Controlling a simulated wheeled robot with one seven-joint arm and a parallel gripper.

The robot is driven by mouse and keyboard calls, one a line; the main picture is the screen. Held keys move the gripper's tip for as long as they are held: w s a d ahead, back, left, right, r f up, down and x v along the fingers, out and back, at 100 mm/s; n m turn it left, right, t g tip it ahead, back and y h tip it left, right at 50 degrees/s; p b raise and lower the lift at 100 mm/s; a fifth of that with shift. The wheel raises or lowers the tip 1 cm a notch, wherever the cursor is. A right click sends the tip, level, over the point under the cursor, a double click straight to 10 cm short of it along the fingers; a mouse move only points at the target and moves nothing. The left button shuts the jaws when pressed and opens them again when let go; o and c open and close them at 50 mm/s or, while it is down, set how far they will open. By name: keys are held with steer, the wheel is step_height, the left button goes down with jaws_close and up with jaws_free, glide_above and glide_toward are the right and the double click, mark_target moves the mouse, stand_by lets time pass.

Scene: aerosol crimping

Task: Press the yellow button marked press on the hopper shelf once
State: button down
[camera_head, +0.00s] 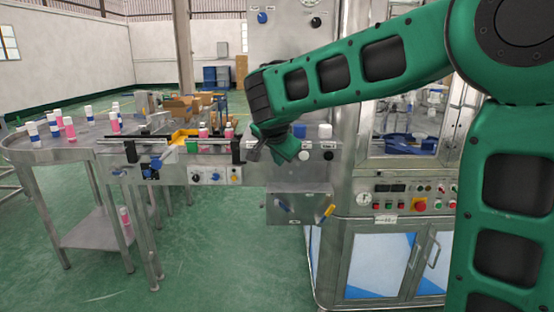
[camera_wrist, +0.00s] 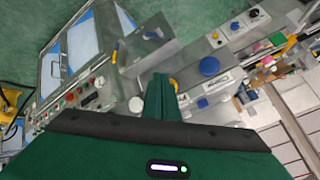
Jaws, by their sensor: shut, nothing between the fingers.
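My gripper (camera_head: 283,149) is shut and empty, over the grey hopper shelf (camera_head: 318,174) at the machine's left side. In the wrist view my gripper (camera_wrist: 161,82) points across the same shelf. A small yellow part, likely the yellow button (camera_wrist: 174,84), shows just right of the fingers and is mostly hidden by them. I cannot tell whether they touch. In the head view the button is not visible behind my gripper. A blue round knob (camera_wrist: 209,66) and a white knob (camera_wrist: 136,104) stand on either side. Any press marking is unreadable.
A conveyor with a control box (camera_head: 214,175) and a round table (camera_head: 60,146) with several bottles are left. A control panel (camera_head: 400,190) is right. The green floor in front is clear.

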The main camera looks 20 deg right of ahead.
steer(key=shift+w, duration=0.15)
steer(key=shift+w+d, duration=0.15)
steer(key=shift+w, duration=0.05)
steer(key=shift+w+d, duration=0.15)
steer(key=shift+w, duration=0.35)
stand_by(1.0)
steer(key=shift+s+r, duration=0.1)
steer(key=shift+s+a, duration=0.3)
steer(key=shift+s, duration=0.5)
steer(key=s, duration=0.1)
steer(key=s+a, duration=0.1)
steer(key=s, duration=0.2)
steer(key=shift+s+a, duration=0.25)
steer(key=shift+s, duration=0.15)
steer(key=shift+d, duration=0.1)
stand_by(0.5)
